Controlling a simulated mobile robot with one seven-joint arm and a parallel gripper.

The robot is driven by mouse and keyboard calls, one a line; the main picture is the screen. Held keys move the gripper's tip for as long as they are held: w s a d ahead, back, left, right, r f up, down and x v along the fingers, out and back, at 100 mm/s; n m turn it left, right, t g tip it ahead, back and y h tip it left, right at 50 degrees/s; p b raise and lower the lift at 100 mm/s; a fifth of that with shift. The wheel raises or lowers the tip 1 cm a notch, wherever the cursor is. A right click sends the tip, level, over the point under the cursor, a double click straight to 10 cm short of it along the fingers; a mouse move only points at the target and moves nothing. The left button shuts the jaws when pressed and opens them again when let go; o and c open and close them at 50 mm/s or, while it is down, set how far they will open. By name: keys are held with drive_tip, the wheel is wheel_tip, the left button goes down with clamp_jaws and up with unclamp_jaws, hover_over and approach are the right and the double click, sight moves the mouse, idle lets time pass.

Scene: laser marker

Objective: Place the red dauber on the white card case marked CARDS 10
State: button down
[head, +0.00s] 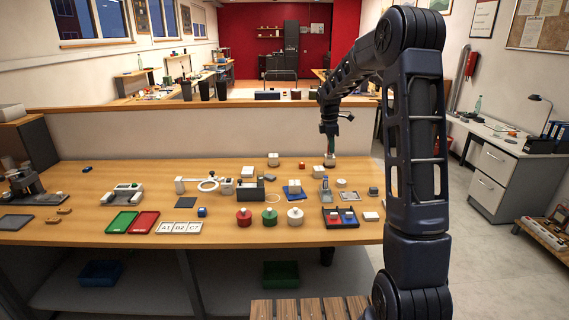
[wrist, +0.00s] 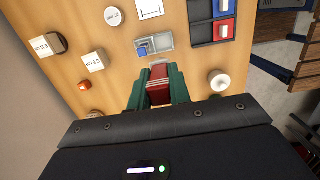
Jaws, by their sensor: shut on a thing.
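My gripper (head: 330,146) is up over the back right part of the table. In the wrist view, its green fingers (wrist: 157,76) are shut on the red dauber (wrist: 159,88), which hangs clear of the table. Two white box-shaped things with dark print lie at the left of the wrist view: one nearer (wrist: 92,60) and one farther (wrist: 46,45). They seem to match white blocks in the head view (head: 318,171). The print is too small to read, so I cannot tell which is the case marked CARDS 10. The dauber is apart from both.
A grey two-part tray with a blue piece (wrist: 153,45) lies close by. A dark rack (head: 345,217) with red and blue pieces, a white round lid (wrist: 219,82) and a small red thing (wrist: 85,86) are around it. Bare wood lies between the small things.

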drive_tip(key=w+a+r+n, duration=0.1)
drive_tip(key=w+a+n, duration=0.3)
drive_tip(key=w+a, duration=0.4)
drive_tip(key=n+t+y, duration=0.1)
drive_tip(key=n, duration=1.3)
hover_over(247, 172)
drive_tip(key=f, duration=1.9)
drive_tip(key=shift+s, duration=0.2)
drive_tip(key=shift+f, duration=0.1)
drive_tip(key=c, duration=1.3)
unclamp_jaws()
